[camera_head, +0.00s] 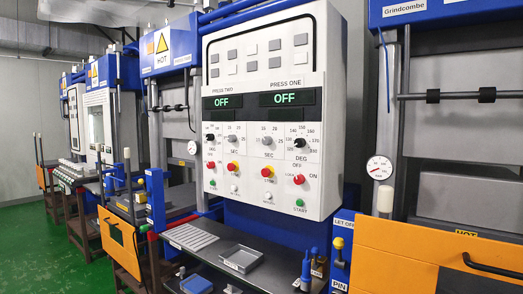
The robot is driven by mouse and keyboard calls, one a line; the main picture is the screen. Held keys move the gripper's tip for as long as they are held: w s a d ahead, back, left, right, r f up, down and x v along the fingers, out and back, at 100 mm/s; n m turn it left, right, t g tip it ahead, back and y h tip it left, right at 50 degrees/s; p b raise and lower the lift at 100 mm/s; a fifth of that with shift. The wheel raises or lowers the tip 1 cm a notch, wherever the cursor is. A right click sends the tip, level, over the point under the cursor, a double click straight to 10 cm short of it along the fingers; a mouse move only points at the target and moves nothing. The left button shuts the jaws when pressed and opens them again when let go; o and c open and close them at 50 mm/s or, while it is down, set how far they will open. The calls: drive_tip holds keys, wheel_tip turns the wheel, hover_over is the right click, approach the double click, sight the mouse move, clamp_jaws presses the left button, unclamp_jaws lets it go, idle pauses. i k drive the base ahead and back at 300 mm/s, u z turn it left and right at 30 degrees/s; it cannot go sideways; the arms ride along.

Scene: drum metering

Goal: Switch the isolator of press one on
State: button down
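A grey control panel (325,120) hangs in the middle. Its right half is labelled PRESS ONE, its left half PRESS TWO. The press one display (286,98) reads OFF, and so does the press two display (222,102). Below the press one display is a red-on-yellow control (267,171), with a red control (298,180) to its right. Small OFF and ON lettering is near these two. I cannot tell surely which is the isolator, or its exact setting. A green START button (299,203) is below. My gripper is not in view.
A dark bench below the panel holds a ribbed tray (190,236), a grey tray (241,258) and blue-handled items (306,270). An orange-fronted press (400,255) stands at the right, with a dial gauge (379,168). Nothing visibly blocks the panel's front.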

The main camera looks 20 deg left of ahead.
sight(299, 179)
drive_tip(key=u, duration=1.15)
drive_tip(key=i, duration=0.65)
drive_tip(key=z, duration=0.95)
